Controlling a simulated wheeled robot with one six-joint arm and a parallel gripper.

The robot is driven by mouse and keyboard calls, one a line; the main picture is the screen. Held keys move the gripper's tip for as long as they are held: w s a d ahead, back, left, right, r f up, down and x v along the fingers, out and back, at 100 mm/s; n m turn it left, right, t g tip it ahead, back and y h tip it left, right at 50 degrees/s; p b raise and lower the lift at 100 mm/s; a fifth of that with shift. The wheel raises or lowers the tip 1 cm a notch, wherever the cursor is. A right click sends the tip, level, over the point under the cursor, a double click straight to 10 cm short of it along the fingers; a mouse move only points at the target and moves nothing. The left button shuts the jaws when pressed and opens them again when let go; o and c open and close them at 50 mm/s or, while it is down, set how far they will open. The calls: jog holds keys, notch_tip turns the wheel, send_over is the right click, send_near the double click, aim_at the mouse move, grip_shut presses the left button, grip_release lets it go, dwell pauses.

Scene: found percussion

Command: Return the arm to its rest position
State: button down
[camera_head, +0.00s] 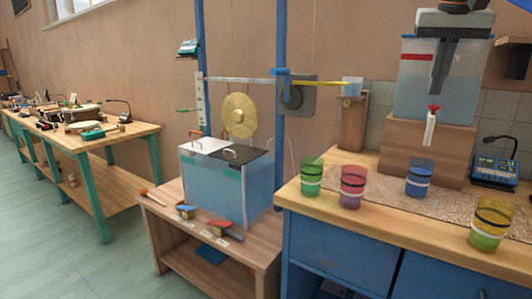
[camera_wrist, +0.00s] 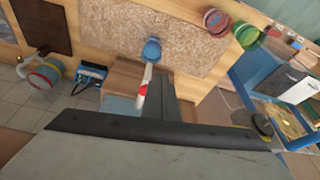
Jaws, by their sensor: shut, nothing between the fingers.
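My gripper (camera_head: 440,88) hangs at the upper right of the head view, pointing down in front of the clear water tank (camera_head: 408,95). Its dark fingers are shut and empty, above and apart from the counter. In the wrist view my gripper (camera_wrist: 165,92) shows as dark fingers, beside the white tap with a red top (camera_wrist: 143,90). That tap also shows in the head view (camera_head: 430,125), just below the fingers. My arm's upper part runs out of the top of the head view.
Green (camera_head: 312,178), pink (camera_head: 352,187), blue (camera_head: 418,178) and yellow (camera_head: 488,224) cups stand on the counter (camera_head: 330,212). A wooden block (camera_head: 405,148) bears the tank. A gong (camera_head: 238,116) hangs left, above a lidded water box (camera_head: 225,185). A blue device (camera_head: 493,170) sits right.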

jog(key=s+a+f+n, duration=0.1)
jog(key=s+a+f, duration=0.2)
jog(key=s+f, duration=0.4)
jog(key=s+a+f+n+t+y, duration=0.1)
jog(key=s+f, duration=0.6)
jog(key=f, duration=1.5)
jog(key=s+a+f+n, duration=0.2)
jog(key=s+a+f, duration=0.3)
jog(key=f, duration=0.9)
jog(key=shift+s+a+f+n, duration=0.2)
jog(key=shift+s+n, duration=0.2)
jog(key=shift+s, duration=0.6)
